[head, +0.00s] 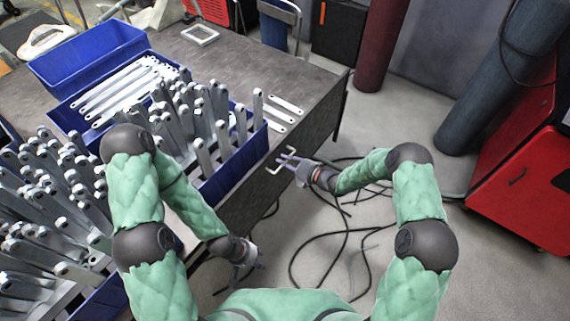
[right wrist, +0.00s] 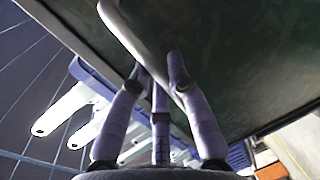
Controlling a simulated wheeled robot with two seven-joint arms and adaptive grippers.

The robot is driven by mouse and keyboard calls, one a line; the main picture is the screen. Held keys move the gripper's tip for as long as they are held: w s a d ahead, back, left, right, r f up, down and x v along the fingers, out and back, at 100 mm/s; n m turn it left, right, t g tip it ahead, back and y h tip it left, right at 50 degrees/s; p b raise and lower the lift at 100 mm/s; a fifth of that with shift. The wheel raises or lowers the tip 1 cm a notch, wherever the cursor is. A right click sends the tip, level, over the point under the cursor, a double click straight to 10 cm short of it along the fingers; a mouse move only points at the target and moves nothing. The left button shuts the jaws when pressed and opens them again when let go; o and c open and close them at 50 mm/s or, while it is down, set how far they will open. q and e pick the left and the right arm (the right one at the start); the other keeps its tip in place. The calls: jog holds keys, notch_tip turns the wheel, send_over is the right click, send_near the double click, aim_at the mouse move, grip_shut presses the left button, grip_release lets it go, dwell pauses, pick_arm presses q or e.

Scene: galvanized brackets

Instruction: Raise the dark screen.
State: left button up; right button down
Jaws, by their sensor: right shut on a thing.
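A dark upright panel (head: 238,196), which appears to be the dark screen, runs along the near side of the workbench. A pale bent handle (head: 272,171) stands out at its face. My right gripper (head: 287,160) is at this handle, its fingers shut on it. In the right wrist view a pale bar (right wrist: 122,30) runs between the fingers (right wrist: 158,75), with a dark greenish surface (right wrist: 225,50) close behind. My left gripper (head: 255,262) hangs low beside the bench, away from the panel; its fingers are too small to read.
Blue bins (head: 232,170) full of galvanized brackets crowd the bench top (head: 260,66) near its edge. Several flat brackets (head: 283,105) lie at the bench corner. Black cables (head: 345,232) loop over the floor. A red cabinet (head: 520,190) stands at the right.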

notch_tip(320, 180, up, 23)
jog(key=p, duration=1.5)
jog(key=shift+w, duration=0.15)
jog(key=c, duration=1.2)
grip_release()
jog(key=shift+r, duration=0.1)
jog(key=shift+o, duration=0.3)
jog(key=v, duration=1.2)
